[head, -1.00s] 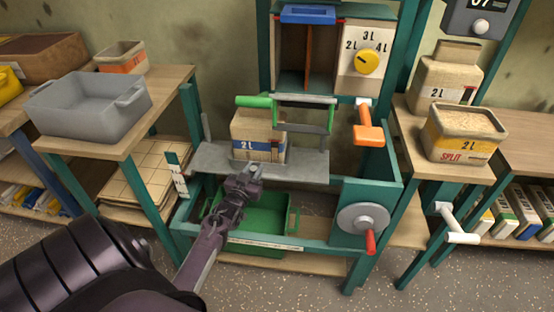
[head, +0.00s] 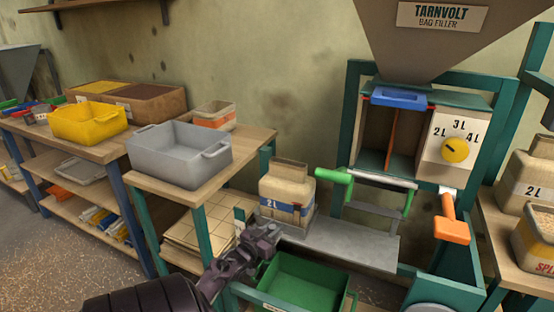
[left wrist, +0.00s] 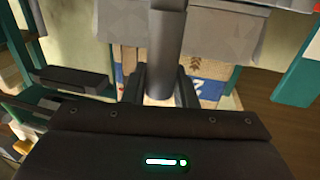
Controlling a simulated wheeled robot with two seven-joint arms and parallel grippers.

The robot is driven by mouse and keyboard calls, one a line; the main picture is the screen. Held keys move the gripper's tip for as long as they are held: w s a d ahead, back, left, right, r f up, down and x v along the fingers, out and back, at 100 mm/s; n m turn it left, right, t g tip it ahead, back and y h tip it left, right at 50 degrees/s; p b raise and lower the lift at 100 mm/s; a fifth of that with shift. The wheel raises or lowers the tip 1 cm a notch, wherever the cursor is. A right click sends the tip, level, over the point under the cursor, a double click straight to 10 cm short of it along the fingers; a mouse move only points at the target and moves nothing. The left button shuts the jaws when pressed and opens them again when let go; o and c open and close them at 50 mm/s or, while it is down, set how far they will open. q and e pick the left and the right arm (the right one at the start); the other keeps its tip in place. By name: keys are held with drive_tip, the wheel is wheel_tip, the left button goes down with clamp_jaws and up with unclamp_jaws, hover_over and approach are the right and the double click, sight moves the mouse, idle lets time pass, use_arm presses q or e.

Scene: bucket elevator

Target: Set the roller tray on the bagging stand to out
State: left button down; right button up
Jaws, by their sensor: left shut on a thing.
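The bagging stand (head: 355,120) is the teal frame at the right of the head view. Its grey roller tray (head: 306,222) shows low at the stand's left side, under a tan 2L bag (head: 287,190), beside a bare grey plate (head: 350,248). The bag stands upright and shows partly behind the fingers in the left wrist view (left wrist: 190,65). My left gripper (head: 266,232) is at the tray's left front, below the bag. In the left wrist view its fingers (left wrist: 160,85) are shut on a grey round bar, seemingly the tray's handle. The tray's far parts are hidden.
A green bin (head: 305,280) sits below the plate. A green-handled bar (head: 375,180) and an orange handle (head: 452,222) stick out at the right. A side table with a grey tub (head: 180,155) stands close on the left.

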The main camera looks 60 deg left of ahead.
use_arm(q)
drive_tip(key=shift+s+a, duration=0.15)
drive_tip(key=shift+a, duration=0.05)
drive_tip(key=c, duration=1.2)
unclamp_jaws()
drive_tip(key=shift+s+a, duration=0.1)
drive_tip(key=p+v, duration=0.1)
drive_tip(key=v, duration=0.6)
drive_tip(key=shift+s+d, duration=0.2)
drive_tip(key=shift+s, duration=0.15)
use_arm(e)
drive_tip(key=shift+s+d+f, duration=0.25)
drive_tip(key=shift+s+f, duration=0.25)
drive_tip(key=shift+f, duration=0.05)
drive_tip(key=shift+s+d+f, duration=0.2)
drive_tip(key=shift+s+f, duration=0.25)
drive_tip(key=shift+f, duration=0.05)
